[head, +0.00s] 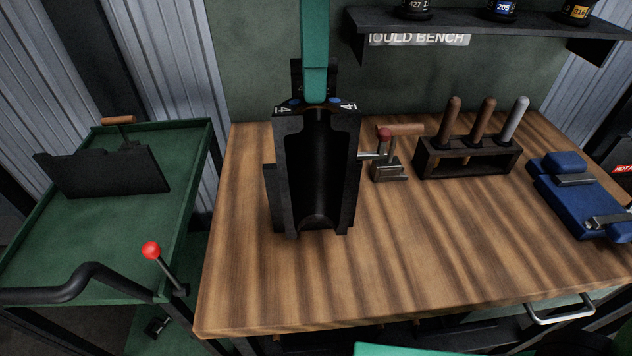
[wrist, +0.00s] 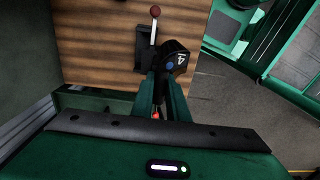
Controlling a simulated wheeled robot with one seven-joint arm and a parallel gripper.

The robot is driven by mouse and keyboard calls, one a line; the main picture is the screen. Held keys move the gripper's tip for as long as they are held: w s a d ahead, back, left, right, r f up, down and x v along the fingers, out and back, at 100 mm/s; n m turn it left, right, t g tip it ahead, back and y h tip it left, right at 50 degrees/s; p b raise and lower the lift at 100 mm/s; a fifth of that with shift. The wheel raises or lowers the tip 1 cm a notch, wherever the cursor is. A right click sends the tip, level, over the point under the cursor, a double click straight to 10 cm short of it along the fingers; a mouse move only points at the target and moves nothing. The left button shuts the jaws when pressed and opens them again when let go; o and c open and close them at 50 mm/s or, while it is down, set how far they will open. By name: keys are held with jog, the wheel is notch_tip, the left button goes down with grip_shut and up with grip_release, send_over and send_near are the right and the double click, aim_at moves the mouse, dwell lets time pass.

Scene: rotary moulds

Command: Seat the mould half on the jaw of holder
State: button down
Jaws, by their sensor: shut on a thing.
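The mould half (head: 286,150) is a tall black block, upright, with a hollow half-round cavity facing the head camera. White markings and two blue dots show on its top. My green gripper (head: 315,98) comes down from above and is shut on its top; in the wrist view my gripper (wrist: 162,88) has the mould half's marked end (wrist: 178,57) between its fingers. The holder (head: 390,171) seems to be the dark metal piece just right of the mould half, with a red-knobbed lever. Its jaw is not clear, and I cannot tell whether the mould half touches it.
A rack (head: 466,160) with several handled tools stands on the wooden bench (head: 430,250) at right. A blue piece (head: 580,200) lies farther right. A green cart (head: 110,235) with a dark plate is at left. A shelf (head: 470,22) hangs behind. The bench front is clear.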

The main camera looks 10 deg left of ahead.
jog(key=shift+r, duration=0.45)
jog(key=shift+r, duration=2.9)
